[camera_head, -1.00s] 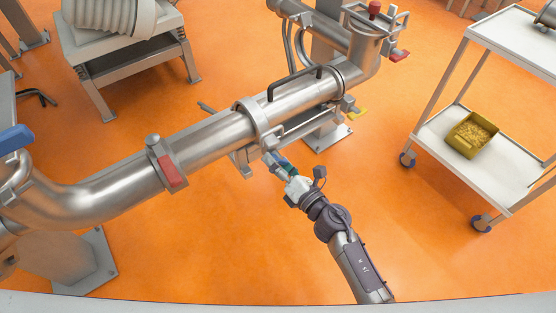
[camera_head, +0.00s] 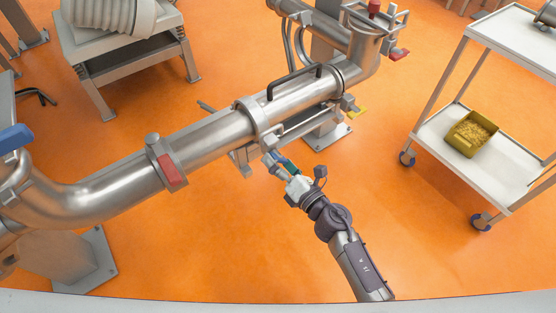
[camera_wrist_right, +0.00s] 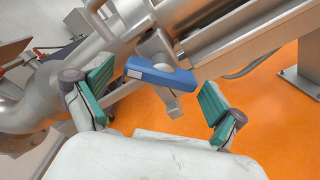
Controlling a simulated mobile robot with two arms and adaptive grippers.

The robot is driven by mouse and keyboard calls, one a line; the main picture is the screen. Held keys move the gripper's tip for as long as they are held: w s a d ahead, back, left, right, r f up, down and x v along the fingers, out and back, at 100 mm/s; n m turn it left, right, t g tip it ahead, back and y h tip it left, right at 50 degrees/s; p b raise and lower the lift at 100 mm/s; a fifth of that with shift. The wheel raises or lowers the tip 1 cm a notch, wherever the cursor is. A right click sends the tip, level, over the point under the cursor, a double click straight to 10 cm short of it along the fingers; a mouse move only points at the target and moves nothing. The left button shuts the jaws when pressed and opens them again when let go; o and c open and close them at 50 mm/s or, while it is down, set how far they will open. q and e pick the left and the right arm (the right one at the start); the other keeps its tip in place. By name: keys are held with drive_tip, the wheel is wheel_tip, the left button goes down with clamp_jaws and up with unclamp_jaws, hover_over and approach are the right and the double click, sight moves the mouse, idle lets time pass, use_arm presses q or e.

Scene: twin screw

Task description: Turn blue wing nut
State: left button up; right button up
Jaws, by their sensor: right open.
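The blue wing nut (camera_wrist_right: 160,73) sits on a grey clamp fitting under the steel pipe in the right wrist view. It lies between and a little beyond the two green finger pads of my right gripper (camera_wrist_right: 155,103). The pads are wide apart with nothing held between them. In the head view my right gripper (camera_head: 280,165) reaches up to the underside of the pipe collar. A small blue part of the wing nut (camera_head: 268,158) shows at its tips. The fingers hide most of it there. My left gripper is not in view.
A white trolley (camera_head: 430,135) with a yellow bin (camera_head: 471,134) stands at right. Orange floor is clear around my right arm.

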drive_tip(key=v, duration=1.2)
drive_tip(key=shift+w, duration=0.1)
